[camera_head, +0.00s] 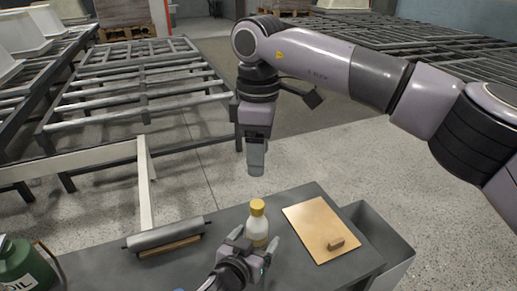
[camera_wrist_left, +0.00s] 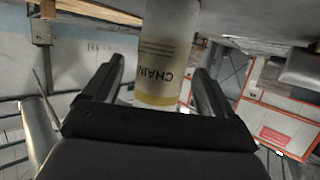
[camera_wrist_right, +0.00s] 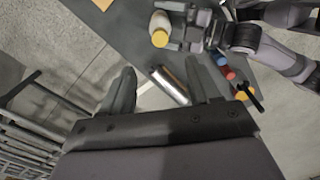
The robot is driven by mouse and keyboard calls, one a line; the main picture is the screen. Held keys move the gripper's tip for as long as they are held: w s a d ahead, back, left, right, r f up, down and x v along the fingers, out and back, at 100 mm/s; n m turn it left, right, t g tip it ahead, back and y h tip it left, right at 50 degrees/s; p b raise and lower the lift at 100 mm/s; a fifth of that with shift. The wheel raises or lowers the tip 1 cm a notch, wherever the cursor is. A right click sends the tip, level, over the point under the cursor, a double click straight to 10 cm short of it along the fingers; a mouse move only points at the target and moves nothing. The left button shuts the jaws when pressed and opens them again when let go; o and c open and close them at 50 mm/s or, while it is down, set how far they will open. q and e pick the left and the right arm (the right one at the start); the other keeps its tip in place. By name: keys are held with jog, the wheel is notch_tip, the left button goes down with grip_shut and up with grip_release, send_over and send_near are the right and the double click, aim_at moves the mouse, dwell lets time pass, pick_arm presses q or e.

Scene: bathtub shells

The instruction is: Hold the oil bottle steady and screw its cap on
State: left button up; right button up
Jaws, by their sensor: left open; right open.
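The oil bottle (camera_head: 257,228) stands upright on the grey table, pale with a yellow cap (camera_head: 257,207) at its top. How tightly the cap sits cannot be told. My left gripper (camera_head: 254,241) is open, low at the bottle, with a finger on either side. The left wrist view shows the bottle's printed label (camera_wrist_left: 160,65) upside down between the spread fingers; contact is unclear. My right gripper (camera_head: 256,172) is open and empty, pointing down above and beyond the bottle. In the right wrist view the bottle's yellow cap (camera_wrist_right: 160,38) lies past the open fingertips.
A metal roller (camera_head: 165,236) lies left. A green can (camera_head: 25,265) stands at the far left. A grey bin (camera_head: 390,240) adjoins the table's right end. A wrench (camera_wrist_right: 250,95) shows in the right wrist view.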

pick_arm(q)
jog(key=shift+v, duration=1.95)
